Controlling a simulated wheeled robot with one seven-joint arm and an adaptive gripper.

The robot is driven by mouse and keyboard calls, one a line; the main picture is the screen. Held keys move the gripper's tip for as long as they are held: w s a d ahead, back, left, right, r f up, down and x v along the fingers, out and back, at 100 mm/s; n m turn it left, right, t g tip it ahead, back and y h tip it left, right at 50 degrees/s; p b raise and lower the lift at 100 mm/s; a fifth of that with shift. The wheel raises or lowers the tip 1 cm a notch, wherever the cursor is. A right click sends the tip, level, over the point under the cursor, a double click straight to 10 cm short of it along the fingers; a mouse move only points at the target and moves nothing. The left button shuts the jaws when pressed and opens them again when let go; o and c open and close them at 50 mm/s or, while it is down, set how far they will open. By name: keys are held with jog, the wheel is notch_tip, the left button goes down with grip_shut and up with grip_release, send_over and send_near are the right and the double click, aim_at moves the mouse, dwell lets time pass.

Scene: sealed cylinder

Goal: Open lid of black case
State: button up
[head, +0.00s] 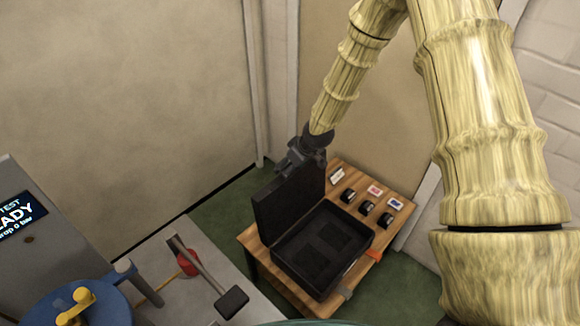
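The black case (314,254) stands on a wooden table, and its dark inside shows. Its lid (289,203) is raised, roughly upright, along the case's far left side. My gripper (294,165) is at the top edge of the lid, behind or against it. I cannot tell whether it touches the lid. Its fingers are small, dark and partly hidden by the lid, so their opening does not show.
The wooden table (247,238) also carries several dark round items (367,207) and small labels to the right of the case. A grey bench with a hammer-like tool (208,276) and a blue round device (75,303) stands at lower left. Walls close in behind.

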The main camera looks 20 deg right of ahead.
jog(key=shift+s+d+r, duration=0.1)
jog(key=shift+r, duration=0.3)
jog(key=v, duration=1.1)
jog(key=shift+s, duration=0.1)
jog(key=shift+c, duration=0.2)
jog(key=c, duration=0.4)
jog(key=shift+g+h, duration=0.5)
jog(key=shift+g, duration=0.2)
jog(key=w, duration=0.2)
jog(key=w+f+b, duration=0.1)
jog(key=w, duration=0.2)
jog(key=w+a+f+b, duration=0.1)
jog(key=w, duration=0.1)
jog(key=shift+w+f, duration=0.15)
jog(key=shift+w, duration=0.1)
grip_shut()
jog(key=w+a+g+h+b, duration=0.1)
jog(key=w+a+g+b, duration=0.1)
jog(key=w+a, duration=0.5)
jog(key=d+f+p, duration=0.3)
jog(key=f, duration=0.6)
jog(key=shift+s+g, duration=0.3)
jog(key=shift+g, duration=0.1)
